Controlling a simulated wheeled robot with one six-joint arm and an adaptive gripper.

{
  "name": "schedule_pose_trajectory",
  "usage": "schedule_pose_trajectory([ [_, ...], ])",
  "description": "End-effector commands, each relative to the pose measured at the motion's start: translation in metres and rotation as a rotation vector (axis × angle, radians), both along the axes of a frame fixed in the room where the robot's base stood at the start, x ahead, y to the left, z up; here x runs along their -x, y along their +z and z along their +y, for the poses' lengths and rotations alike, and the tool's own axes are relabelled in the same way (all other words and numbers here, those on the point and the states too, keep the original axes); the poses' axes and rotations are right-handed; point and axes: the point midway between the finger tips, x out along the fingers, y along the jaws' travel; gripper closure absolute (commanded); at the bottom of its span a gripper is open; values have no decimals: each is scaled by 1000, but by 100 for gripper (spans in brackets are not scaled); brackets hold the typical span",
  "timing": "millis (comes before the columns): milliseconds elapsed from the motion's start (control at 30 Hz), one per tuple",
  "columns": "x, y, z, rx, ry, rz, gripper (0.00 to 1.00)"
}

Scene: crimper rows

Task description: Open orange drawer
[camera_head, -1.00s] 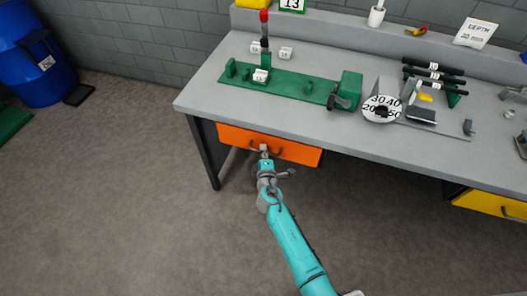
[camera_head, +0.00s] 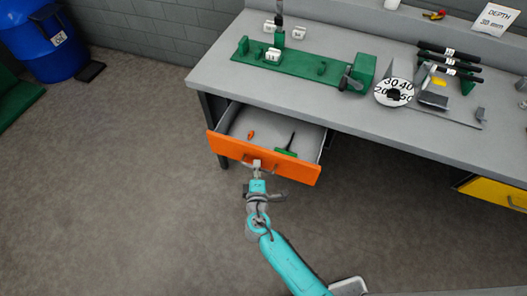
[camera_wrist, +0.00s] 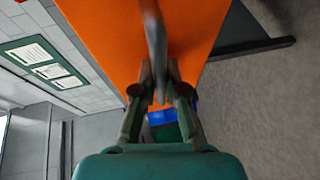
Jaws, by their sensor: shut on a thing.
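The orange drawer (camera_head: 262,158) is pulled out from under the left part of the grey workbench. Its grey inside shows, with a small orange item (camera_head: 251,135) and a dark and green tool (camera_head: 287,148) lying in it. My gripper (camera_head: 257,165) is at the middle of the drawer front, at the handle. In the wrist view the fingers (camera_wrist: 159,92) are closed around the grey bar handle (camera_wrist: 155,40), with the orange front (camera_wrist: 100,30) behind it.
The grey workbench (camera_head: 215,75) stands above the drawer and holds a green fixture (camera_head: 300,63), a numbered dial (camera_head: 394,92) and black-handled tools (camera_head: 450,58). A yellow drawer (camera_head: 490,190) is at right, shut. A blue barrel (camera_head: 45,40) stands far left. The floor in front is clear.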

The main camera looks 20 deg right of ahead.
Motion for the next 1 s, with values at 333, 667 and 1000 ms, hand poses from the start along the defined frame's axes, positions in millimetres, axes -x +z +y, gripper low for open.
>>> schedule_pose_trajectory([
  [333, 44, -1, 32, 0, 2, 2, 100],
  [667, 53, -1, 38, 0, -1, 1, 100],
  [1000, 53, -1, 38, 0, 0, 1, 67],
])
